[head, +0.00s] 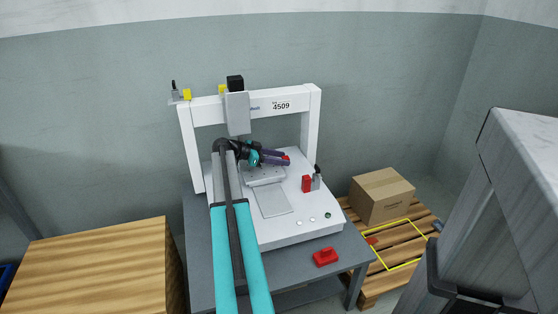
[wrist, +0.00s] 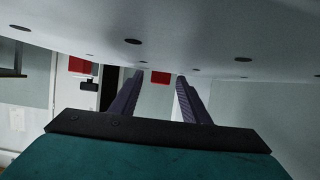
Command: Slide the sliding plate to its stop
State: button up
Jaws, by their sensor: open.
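The light grey sliding plate (head: 277,204), as I take it, lies on the white base of the gantry machine, in front of a grey block (head: 265,175). My gripper (head: 286,158) is open behind and above that block, its purple fingers pointing right. A small red piece shows at the fingertips in the head view. In the wrist view, a red piece (wrist: 160,77) appears between and beyond the fingertips of my gripper (wrist: 158,85); I cannot tell whether they touch it. My arm hides the left part of the base.
A red block (head: 306,184) with a black-handled clamp (head: 317,177) stands at the base's right side. The gantry frame (head: 312,115) rises around my arm. A red box (head: 326,257) sits on the table's front corner. A carton (head: 382,196) stands on a pallet to the right.

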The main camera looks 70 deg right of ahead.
jog(key=shift+c, duration=0.2)
grip_shut()
jog(key=shift+a, duration=0.2)
jog(key=shift+s+a+f, duration=0.1)
jog(key=shift+s+a, duration=0.15)
jog(key=shift+s, duration=0.05)
jog(key=s+a+b, duration=0.1)
jog(key=s+a, duration=0.2)
jog(key=s+a+b, duration=0.1)
jog(key=s+a, duration=0.2)
jog(key=a, duration=0.1)
jog(key=s+a+b, duration=0.1)
jog(key=s+a, duration=0.2)
jog(key=a, duration=0.1)
jog(key=shift+b, duration=0.3)
jog(key=shift+c, duration=0.2)
grip_release()
jog(key=shift+o, duration=0.4)
